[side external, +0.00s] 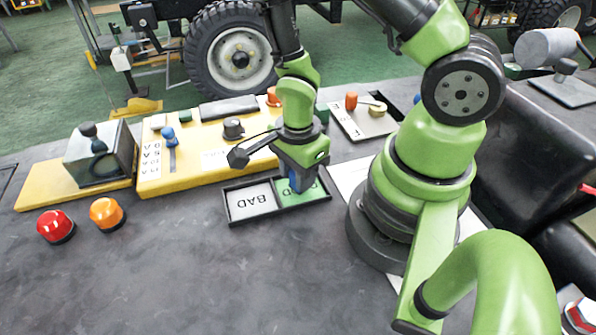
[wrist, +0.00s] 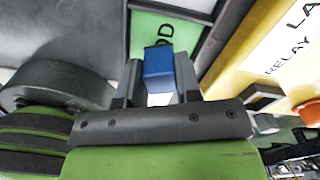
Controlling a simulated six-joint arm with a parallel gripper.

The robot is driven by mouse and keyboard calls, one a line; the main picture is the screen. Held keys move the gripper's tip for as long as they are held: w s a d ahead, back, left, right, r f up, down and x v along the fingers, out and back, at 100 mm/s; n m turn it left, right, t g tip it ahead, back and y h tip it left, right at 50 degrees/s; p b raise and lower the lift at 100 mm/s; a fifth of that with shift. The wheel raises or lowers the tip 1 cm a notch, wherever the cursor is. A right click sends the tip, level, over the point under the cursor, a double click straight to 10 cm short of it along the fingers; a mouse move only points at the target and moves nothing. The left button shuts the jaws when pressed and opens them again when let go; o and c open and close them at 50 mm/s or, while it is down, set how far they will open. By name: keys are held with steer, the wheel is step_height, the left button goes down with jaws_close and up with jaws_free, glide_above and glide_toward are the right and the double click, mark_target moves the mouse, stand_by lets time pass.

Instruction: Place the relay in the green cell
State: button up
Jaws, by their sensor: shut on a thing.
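The relay (wrist: 158,68) is a small blue block held between the two fingers of my gripper (wrist: 160,85) in the wrist view. In the side external view the relay (side external: 294,184) shows blue below my gripper (side external: 297,180), over the green cell (side external: 305,195). The green cell is the right half of a dark-rimmed tray, and its lettering is partly hidden by my gripper. The green cell also shows in the wrist view (wrist: 146,30), just beyond the relay. I cannot tell whether the relay touches the cell floor.
The tray's other cell (side external: 250,202) is light grey, marked BAD, and empty. A yellow panel (side external: 200,160) with a blue lever and a knob lies behind the tray. A red button (side external: 56,226) and an orange button (side external: 106,213) sit at the left. The front tabletop is clear.

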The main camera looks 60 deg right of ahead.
steer(key=shift+f, duration=0.3)
steer(key=o, duration=0.9)
steer(key=shift+o, duration=0.2)
steer(key=shift+r, duration=0.1)
steer(key=s+a+r+n+t+y, duration=0.1)
steer(key=s+r+n+t, duration=0.1)
steer(key=r+n, duration=0.7)
steer(key=s+a+r+n+t+y, duration=0.1)
steer(key=r+n+t, duration=0.4)
steer(key=r, duration=1.5)
steer(key=shift+s+a+n, duration=0.25)
steer(key=shift+s+n, duration=0.45)
steer(key=shift+n, duration=1.6)
